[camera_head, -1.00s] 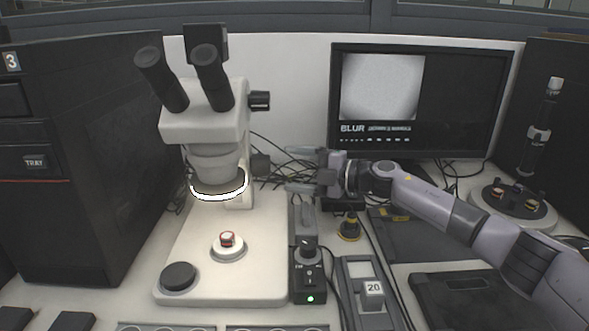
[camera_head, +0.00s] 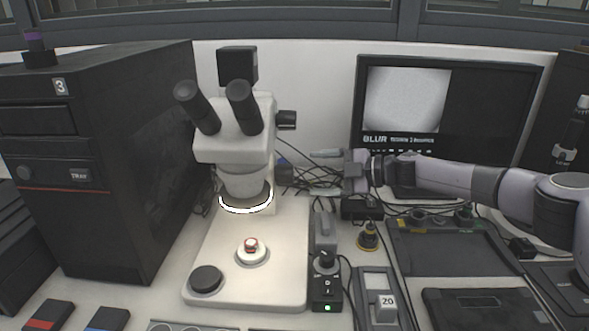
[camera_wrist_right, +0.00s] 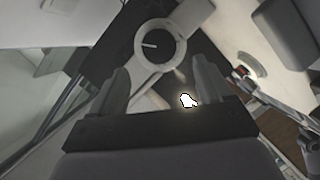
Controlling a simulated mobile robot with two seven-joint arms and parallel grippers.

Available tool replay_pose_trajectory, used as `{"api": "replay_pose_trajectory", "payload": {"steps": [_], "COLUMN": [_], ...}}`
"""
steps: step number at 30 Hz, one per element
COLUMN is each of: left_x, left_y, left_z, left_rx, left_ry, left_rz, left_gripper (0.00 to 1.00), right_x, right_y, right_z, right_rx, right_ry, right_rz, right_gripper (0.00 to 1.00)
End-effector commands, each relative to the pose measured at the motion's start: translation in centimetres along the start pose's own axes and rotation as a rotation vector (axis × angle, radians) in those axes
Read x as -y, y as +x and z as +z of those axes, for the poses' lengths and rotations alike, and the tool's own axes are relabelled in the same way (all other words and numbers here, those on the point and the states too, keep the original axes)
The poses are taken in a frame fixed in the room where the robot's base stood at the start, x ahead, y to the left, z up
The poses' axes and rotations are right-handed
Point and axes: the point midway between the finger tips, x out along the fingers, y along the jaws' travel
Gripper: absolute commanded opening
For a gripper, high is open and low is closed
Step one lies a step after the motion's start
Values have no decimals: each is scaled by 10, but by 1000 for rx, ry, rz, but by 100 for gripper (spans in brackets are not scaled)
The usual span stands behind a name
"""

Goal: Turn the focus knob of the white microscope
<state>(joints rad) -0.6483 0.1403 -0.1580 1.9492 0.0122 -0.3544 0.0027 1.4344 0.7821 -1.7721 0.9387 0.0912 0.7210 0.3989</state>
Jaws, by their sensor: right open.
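The white microscope (camera_head: 207,148) stands upright left of centre in the head view, its ring light lit. A dark side knob (camera_head: 283,168) sits low on its column, and another black knob (camera_head: 287,120) sits higher on its head. My right gripper (camera_head: 325,172) is open and empty, right of the lower knob and pointing left at it, with a gap between. In the right wrist view a round black knob with a white mark (camera_wrist_right: 160,45) lies ahead of the two spread fingers (camera_wrist_right: 160,88). My left gripper is not in view.
A monitor (camera_head: 480,110) reading BLUR stands behind my right arm. Loose cables (camera_head: 300,185) lie behind the gripper. A black control box (camera_head: 327,285) stands right of the microscope base. A large dark cabinet (camera_head: 110,150) is at the left.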

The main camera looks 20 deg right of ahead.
Motion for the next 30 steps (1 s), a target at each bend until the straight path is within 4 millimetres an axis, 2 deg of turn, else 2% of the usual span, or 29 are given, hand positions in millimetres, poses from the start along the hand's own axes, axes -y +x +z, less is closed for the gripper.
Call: {"api": "replay_pose_trajectory", "payload": {"steps": [5, 18, 24, 30], "left_x": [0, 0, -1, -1], "left_y": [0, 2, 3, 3], "left_z": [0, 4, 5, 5], "left_rx": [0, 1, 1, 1], "left_ry": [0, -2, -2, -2], "left_rz": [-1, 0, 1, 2], "left_gripper": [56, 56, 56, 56], "right_x": [-1, 0, 0, 0], "right_y": [6, 57, 68, 70], "right_z": [0, 1, 1, 1], "right_rx": [1, 2, 2, 2], "right_ry": [6, 5, 5, 5], "right_rz": [-2, -2, -2, -1], "right_gripper": [79, 79, 79, 79]}}
